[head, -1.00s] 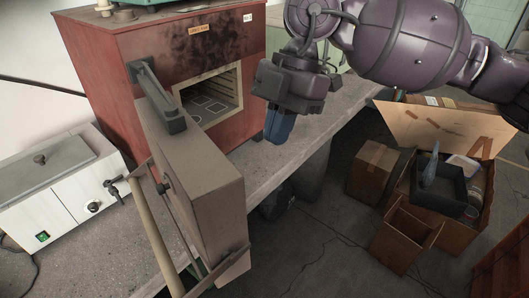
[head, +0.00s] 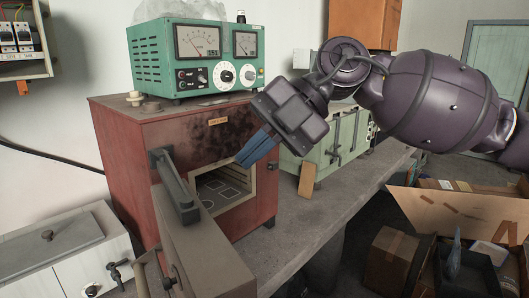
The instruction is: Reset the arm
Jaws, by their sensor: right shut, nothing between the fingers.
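My right arm (head: 425,103) comes in from the right in the head view. My right gripper (head: 257,150), with blue fingers, is shut and empty. It hangs in front of the red oven (head: 130,150), near the upper right of its opening. The oven door (head: 205,250) stands open toward me, and a rack with pale outlined squares shows inside the chamber (head: 222,188). My left gripper is not in view.
A green meter unit (head: 160,60) sits on the oven. A white bath (head: 50,255) with a tap stands at left. A pale green cabinet (head: 340,140) and a wooden block (head: 307,180) are behind the gripper. Cardboard boxes (head: 392,255) lie on the floor at right. The bench front (head: 300,240) is clear.

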